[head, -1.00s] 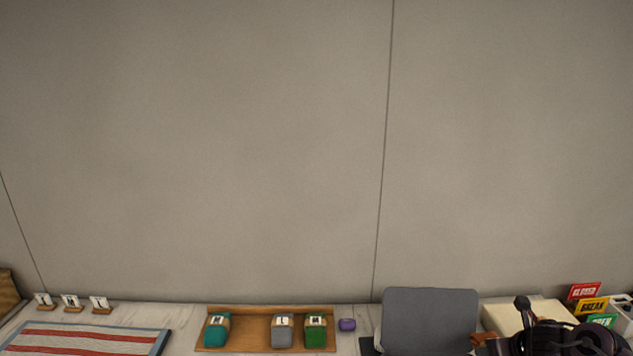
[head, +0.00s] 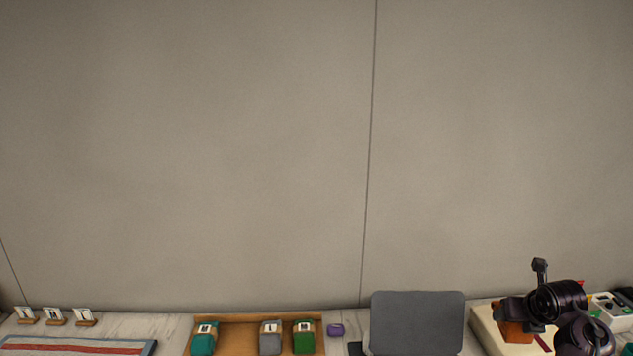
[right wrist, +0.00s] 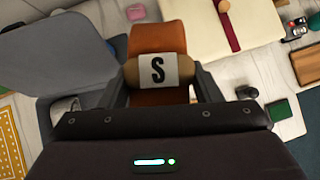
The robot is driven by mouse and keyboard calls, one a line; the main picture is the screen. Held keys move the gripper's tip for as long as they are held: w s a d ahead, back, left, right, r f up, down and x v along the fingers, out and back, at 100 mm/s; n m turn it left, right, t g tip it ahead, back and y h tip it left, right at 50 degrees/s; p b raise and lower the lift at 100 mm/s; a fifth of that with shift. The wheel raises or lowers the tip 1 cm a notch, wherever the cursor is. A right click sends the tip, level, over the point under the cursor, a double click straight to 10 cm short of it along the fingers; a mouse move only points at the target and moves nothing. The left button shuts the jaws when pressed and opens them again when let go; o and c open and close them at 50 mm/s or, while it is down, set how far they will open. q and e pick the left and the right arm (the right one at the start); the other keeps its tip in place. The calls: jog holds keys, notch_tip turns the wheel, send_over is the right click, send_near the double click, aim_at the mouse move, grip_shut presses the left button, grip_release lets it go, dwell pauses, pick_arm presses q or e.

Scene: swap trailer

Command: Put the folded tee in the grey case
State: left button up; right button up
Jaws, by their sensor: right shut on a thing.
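The folded tee (right wrist: 157,37) is orange, with a tan band and a white label reading S. My right gripper (right wrist: 158,88) is shut on it, with a finger on each side of the band. In the head view the tee (head: 515,332) hangs under my right gripper (head: 514,312), in front of a cream block. The grey case (head: 417,322) stands to the left of it with its lid up; its inside is out of view. In the right wrist view the grey case (right wrist: 75,45) lies left of the tee. My left gripper is not in view.
A wooden tray (head: 237,330) holds teal, grey and green rolls. A purple item (head: 335,330) sits between tray and case. The cream block (right wrist: 265,25) has a dark red strip. A striped mat (head: 70,346) and label stands (head: 55,317) are at far left.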

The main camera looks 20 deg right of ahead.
jog(key=shift+s+d+r, duration=0.2)
jog(key=shift+r, duration=0.05)
jog(key=shift+s+a, duration=0.1)
jog(key=shift+s, duration=0.05)
jog(key=w+a+f+n+y, duration=0.1)
jog(key=a+f+n, duration=0.1)
jog(key=a, duration=1.1)
jog(key=w+a+f+n+y, duration=0.2)
jog(key=a+f, duration=0.1)
jog(key=a, duration=1)
jog(key=s+a+r+n+t, duration=0.1)
jog(key=s+a+r, duration=0.1)
jog(key=a+r, duration=0.5)
jog(key=s+a+r+n, duration=0.1)
jog(key=s+a+r, duration=0.15)
jog(key=a, duration=0.85)
notch_tip(320, 180, down, 8)
jog(key=b, duration=0.8)
jog(key=shift+w+d+y, duration=0.15)
jog(key=shift+w+y, duration=0.15)
